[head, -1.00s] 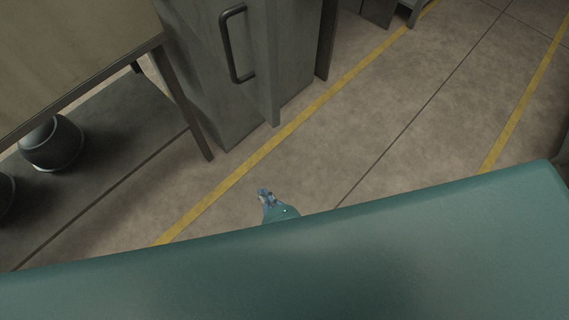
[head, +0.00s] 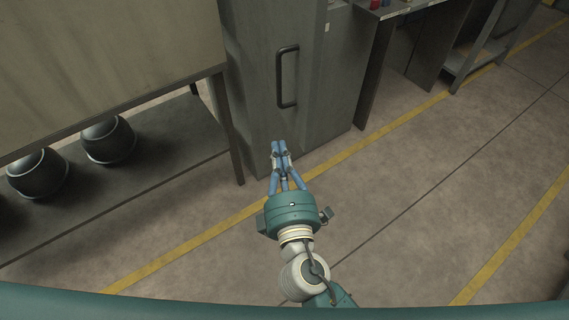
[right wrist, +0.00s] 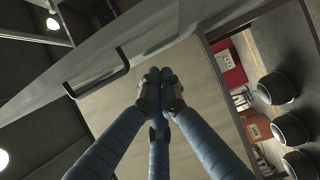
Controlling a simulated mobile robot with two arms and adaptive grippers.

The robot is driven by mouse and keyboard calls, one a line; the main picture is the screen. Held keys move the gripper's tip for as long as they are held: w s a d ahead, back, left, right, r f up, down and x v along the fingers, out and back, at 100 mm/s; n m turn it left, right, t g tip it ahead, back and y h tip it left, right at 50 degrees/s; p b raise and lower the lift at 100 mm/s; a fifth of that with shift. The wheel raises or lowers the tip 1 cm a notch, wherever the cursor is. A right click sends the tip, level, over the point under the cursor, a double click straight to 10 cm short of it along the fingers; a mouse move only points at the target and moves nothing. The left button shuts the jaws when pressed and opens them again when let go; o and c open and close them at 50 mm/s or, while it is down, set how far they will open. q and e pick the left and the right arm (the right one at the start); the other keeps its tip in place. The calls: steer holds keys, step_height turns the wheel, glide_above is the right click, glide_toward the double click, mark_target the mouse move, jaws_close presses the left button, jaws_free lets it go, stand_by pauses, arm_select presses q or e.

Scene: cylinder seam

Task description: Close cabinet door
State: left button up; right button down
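The grey cabinet door (head: 262,45) stands upright at top centre in the head view, with a dark bar handle (head: 287,77). How far it stands open is hard to tell. My right gripper (head: 278,145) is in front of the door's lower part, below the handle in the picture; contact cannot be made out. Its blue fingers are drawn together with nothing visible between them. In the right wrist view the fingertips (right wrist: 159,78) meet, to the right of the handle (right wrist: 95,74) on the door panel (right wrist: 65,85). My left gripper is not in view.
A workbench (head: 110,65) stands left of the cabinet, with dark round pots (head: 108,140) on its lower shelf. A counter with small red and blue items (head: 376,4) stands right. Open floor (head: 420,190) with yellow lines lies at lower right.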

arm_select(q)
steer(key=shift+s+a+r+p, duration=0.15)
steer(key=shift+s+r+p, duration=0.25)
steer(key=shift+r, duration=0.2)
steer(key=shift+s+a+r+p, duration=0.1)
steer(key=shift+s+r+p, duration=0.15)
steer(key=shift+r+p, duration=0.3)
arm_select(e)
steer(key=w+d, duration=0.3)
steer(key=shift+d, duration=0.25)
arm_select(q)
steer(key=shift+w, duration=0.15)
